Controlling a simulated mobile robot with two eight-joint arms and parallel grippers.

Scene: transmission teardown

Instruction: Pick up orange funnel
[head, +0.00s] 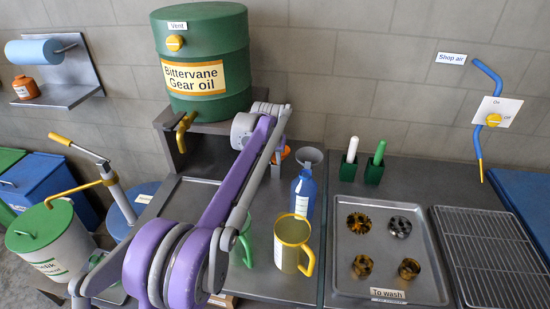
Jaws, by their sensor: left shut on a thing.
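A small patch of orange (286,152), which looks like part of the orange funnel, shows just behind my left arm, below the green gear oil drum. The arm hides most of it, so its full shape cannot be made out. My left gripper (277,161) is at this orange part, shut on it, and its fingers are largely hidden by my purple and grey arm. I cannot tell whether the funnel touches the bench. My right gripper is not in view.
The gear oil drum (205,62) is above on a stand. A parts tray (381,228) and wire rack (486,262) are further right.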

